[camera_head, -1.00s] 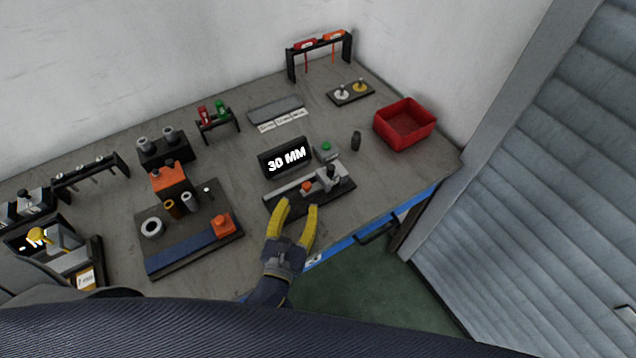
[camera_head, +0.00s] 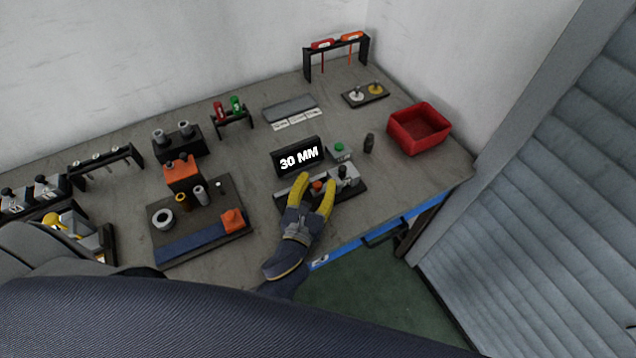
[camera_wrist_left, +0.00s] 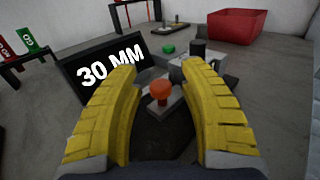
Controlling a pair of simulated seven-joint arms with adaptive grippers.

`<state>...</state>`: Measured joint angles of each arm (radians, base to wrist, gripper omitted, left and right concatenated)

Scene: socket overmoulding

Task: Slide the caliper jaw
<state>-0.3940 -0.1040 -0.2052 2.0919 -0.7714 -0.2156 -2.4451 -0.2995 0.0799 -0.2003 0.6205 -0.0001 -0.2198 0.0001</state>
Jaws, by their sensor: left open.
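The caliper fixture (camera_head: 351,189) is a dark plate with a silver bar near the table's front edge. An orange knob (camera_head: 318,185) stands on its sliding jaw, left of a black-topped post (camera_head: 343,172). My left gripper (camera_head: 317,179) is open, its yellow fingers on either side of the knob. In the left wrist view the orange knob (camera_wrist_left: 160,90) shows between the fingers, with a gap on each side. The black display (camera_head: 298,157) behind the caliper reads 30 MM. My right gripper is not in view.
A grey box with a green button (camera_head: 339,147) and a dark cylinder (camera_head: 369,143) stand behind the caliper. A red bin (camera_head: 419,130) is at the right. A fixture board (camera_head: 205,235) with orange blocks lies left. Bare tabletop lies between bin and front edge.

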